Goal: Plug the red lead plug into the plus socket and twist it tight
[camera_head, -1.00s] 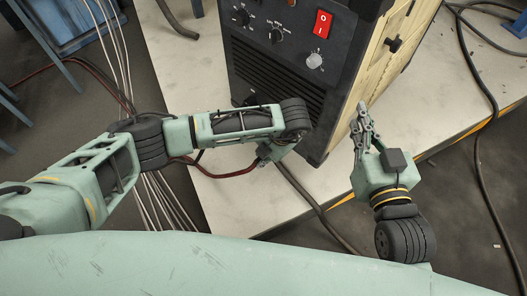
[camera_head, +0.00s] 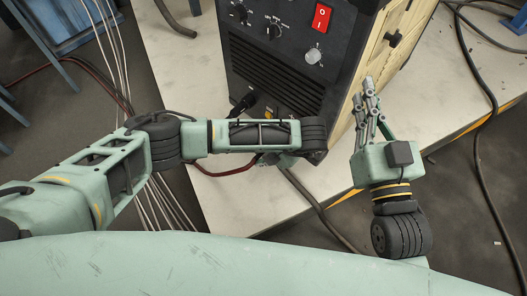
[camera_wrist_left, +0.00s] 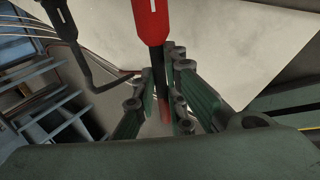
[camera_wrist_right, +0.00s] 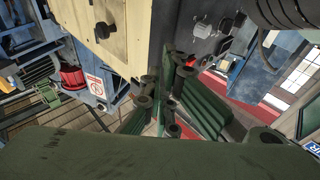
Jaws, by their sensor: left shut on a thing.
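The red lead plug (camera_wrist_left: 151,22) shows at the top of the left wrist view, with a narrower dark and reddish length running down between the fingers. My left gripper (camera_wrist_left: 160,82) is shut around that narrow length.
A black plug (camera_head: 243,103) with its bent cable sits at the machine's lower left, close left of the red one in the left wrist view (camera_wrist_left: 60,20). The pale table (camera_head: 220,207) has bare room in front. A dark cable (camera_head: 318,208) crosses its front edge.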

